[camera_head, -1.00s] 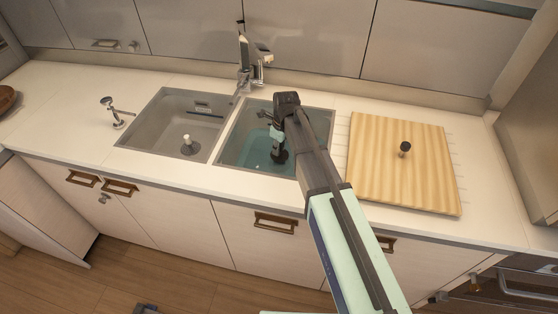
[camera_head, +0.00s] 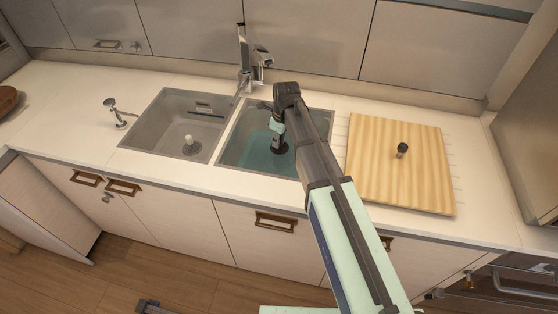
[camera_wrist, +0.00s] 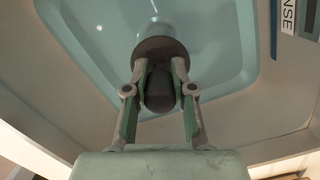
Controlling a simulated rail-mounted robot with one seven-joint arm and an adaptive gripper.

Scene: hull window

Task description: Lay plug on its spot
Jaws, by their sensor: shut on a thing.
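My gripper (camera_wrist: 159,72) is shut on the plug (camera_wrist: 160,93), which has a dark rounded knob and a wider dark disc beyond it. One finger lies on each side of the knob. In the head view my gripper (camera_head: 279,138) points down over the right basin (camera_head: 232,158), which holds teal water. The plug's dark lower end shows below the fingers there. I cannot tell whether it touches the water or the basin floor. The basin's pale blue interior (camera_wrist: 90,35) fills the upper wrist view. A pale round shape lies partly hidden behind the disc.
The left basin (camera_head: 160,115) holds a small white-topped post (camera_head: 188,143). A chrome tap (camera_head: 245,62) stands behind the basins. A wooden board (camera_head: 385,185) with a dark knob (camera_head: 402,150) lies on the right. A lettered label (camera_wrist: 289,17) shows at the wrist view's upper right.

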